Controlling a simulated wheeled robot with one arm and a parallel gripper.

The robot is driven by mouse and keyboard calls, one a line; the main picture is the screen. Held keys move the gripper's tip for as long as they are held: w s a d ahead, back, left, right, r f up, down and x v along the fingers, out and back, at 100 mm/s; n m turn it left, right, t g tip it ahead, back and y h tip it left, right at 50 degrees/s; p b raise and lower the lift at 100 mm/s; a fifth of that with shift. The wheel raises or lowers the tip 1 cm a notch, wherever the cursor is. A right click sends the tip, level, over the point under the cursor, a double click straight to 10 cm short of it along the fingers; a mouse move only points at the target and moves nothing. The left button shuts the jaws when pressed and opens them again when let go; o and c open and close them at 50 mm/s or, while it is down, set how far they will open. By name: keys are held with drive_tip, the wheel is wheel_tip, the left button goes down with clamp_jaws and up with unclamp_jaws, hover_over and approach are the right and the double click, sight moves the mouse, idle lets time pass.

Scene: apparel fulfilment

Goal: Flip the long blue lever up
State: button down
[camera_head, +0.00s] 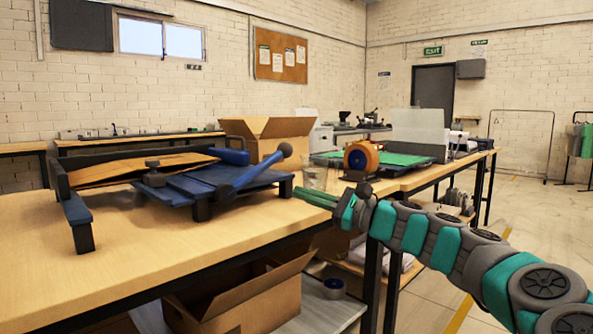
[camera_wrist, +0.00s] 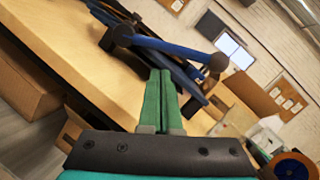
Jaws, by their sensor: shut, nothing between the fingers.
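The long blue lever (camera_head: 258,170) is a straight rod with a rounded knob at each end. It slants across the right side of a dark blue press-like device (camera_head: 185,188) on the wooden table. In the wrist view the lever (camera_wrist: 165,46) crosses just beyond my fingertips. My gripper (camera_head: 300,193) has green fingers, shut with nothing between them, pointing left toward the device's right edge. In the wrist view the closed fingers (camera_wrist: 160,75) point at the lever's shaft. I cannot tell whether they touch it.
An open cardboard box (camera_head: 268,135) stands behind the device. An orange tape roll (camera_head: 361,158) and a clear cup (camera_head: 315,177) are on the table to the right. Another open box (camera_head: 240,300) sits below the tabletop. The table's front left is bare.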

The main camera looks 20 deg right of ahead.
drive_tip(key=d+m+t+h, duration=0.1)
drive_tip(key=d+m, duration=0.1)
drive_tip(key=d, duration=0.3)
drive_tip(key=w+d+f+m+t+h, duration=0.1)
drive_tip(key=d+m+t, duration=0.1)
drive_tip(key=d, duration=0.3)
drive_tip(key=shift+w+d+f+m+h, duration=0.15)
drive_tip(key=shift+f+m+h, duration=0.1)
drive_tip(key=shift+m+h, duration=0.2)
drive_tip(key=x, duration=1)
drive_tip(key=shift+f, duration=0.1)
drive_tip(key=shift+w+a+r, duration=0.2)
drive_tip(key=shift+a+r, duration=0.1)
drive_tip(key=shift+r, duration=0.25)
drive_tip(key=shift+w+a+r, duration=0.15)
drive_tip(key=shift+a+r, duration=0.15)
drive_tip(key=shift+r, duration=0.3)
drive_tip(key=shift+w+a+r, duration=0.3)
drive_tip(key=shift+a+r, duration=0.1)
drive_tip(key=shift+r, duration=0.3)
